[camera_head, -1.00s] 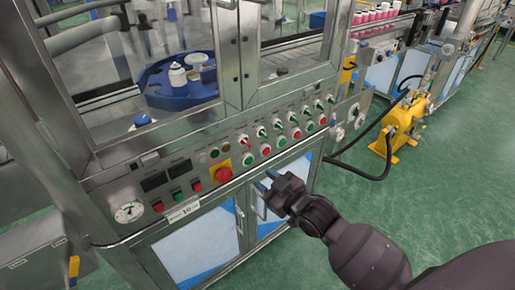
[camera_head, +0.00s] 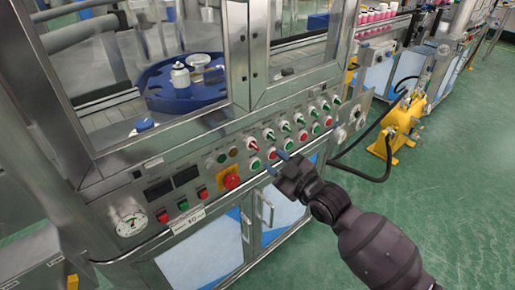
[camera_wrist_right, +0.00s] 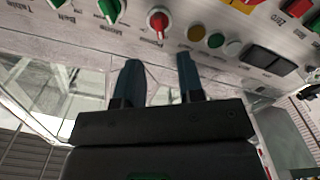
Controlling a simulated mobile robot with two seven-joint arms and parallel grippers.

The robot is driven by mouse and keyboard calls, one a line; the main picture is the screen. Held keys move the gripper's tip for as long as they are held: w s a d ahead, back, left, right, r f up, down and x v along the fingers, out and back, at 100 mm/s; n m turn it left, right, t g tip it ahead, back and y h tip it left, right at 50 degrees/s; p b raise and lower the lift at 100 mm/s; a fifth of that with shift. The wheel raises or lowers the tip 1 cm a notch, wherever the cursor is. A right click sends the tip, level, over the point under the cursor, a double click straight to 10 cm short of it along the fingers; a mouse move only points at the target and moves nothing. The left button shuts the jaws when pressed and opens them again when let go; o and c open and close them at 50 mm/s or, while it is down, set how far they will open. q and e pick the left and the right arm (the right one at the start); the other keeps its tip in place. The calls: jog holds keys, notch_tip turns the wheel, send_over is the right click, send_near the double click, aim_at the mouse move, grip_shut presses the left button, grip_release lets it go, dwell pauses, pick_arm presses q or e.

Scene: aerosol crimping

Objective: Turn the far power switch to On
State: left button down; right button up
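The power switch (camera_head: 252,145) is a red-handled rotary knob on a white base, at the left end of the upper knob row on the machine's control panel. In the right wrist view, this red knob (camera_wrist_right: 157,22) sits beside upside-down lettering that seems to read Power. I cannot tell its setting for sure. My right gripper (camera_head: 276,163) is in front of the panel, by the lower button row. In the wrist view, its two dark blue fingers (camera_wrist_right: 157,65) are apart with nothing between them, short of the red knob. My left gripper is not in view.
Green-handled knobs (camera_head: 285,126) continue the row to the right. Red and green buttons (camera_head: 272,154) lie below. A red emergency stop (camera_head: 231,180) on a yellow plate and a pressure gauge (camera_head: 131,224) are to the left. A yellow device (camera_head: 402,125) stands on the open green floor.

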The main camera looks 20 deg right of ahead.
aim_at(257, 147)
jog(key=b+x, duration=0.1)
jog(key=x, duration=0.6)
jog(key=shift+w+f, duration=0.15)
jog(key=shift+w, duration=0.05)
grip_shut()
